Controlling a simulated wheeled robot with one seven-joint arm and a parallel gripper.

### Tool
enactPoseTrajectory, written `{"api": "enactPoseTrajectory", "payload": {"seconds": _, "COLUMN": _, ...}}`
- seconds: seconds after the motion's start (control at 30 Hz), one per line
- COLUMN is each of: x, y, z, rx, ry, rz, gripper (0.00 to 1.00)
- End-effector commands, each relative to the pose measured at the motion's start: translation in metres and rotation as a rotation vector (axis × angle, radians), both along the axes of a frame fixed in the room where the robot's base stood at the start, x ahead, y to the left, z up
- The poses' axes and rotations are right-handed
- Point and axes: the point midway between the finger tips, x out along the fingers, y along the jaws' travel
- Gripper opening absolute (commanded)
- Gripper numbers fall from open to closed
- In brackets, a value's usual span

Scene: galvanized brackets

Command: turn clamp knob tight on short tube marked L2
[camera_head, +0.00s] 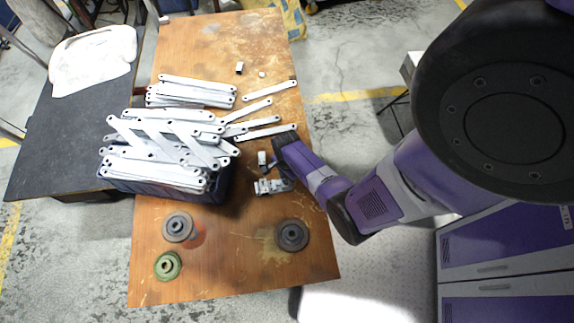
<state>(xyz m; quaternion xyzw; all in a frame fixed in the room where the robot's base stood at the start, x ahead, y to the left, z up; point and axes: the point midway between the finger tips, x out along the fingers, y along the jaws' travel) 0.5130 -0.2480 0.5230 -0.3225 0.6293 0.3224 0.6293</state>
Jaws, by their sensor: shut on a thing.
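My gripper (272,168) comes in from the right over the right side of the wooden table. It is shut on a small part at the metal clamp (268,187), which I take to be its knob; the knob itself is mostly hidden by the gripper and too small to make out. The clamp is a small grey fixture standing on the table just below the gripper in the head view. A short pale piece (262,158) stands just left of the gripper; I cannot tell whether it is a tube. No L2 mark is readable.
A dark blue crate (222,190) heaped with galvanized brackets (150,170) stands left of the clamp. More brackets lie behind it and toward the gripper. Two grey round pieces (292,235) (178,227) and a green one (168,266) stand at the front. The front middle table (235,265) is clear.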

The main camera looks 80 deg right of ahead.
Motion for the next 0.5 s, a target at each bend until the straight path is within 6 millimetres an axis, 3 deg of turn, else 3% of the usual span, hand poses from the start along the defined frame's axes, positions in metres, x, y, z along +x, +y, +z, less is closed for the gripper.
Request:
{"api": "enactPoseTrajectory", "payload": {"seconds": 0.27, "x": 0.0001, "y": 0.0002, "z": 0.001, "rx": 0.0, "ry": 0.0, "rz": -0.042, "gripper": 0.0}}
{"api": "enactPoseTrajectory", "payload": {"seconds": 0.5, "x": 0.0007, "y": -0.0001, "z": 0.0023, "rx": 0.0, "ry": 0.0, "rz": -0.333, "gripper": 0.0}}
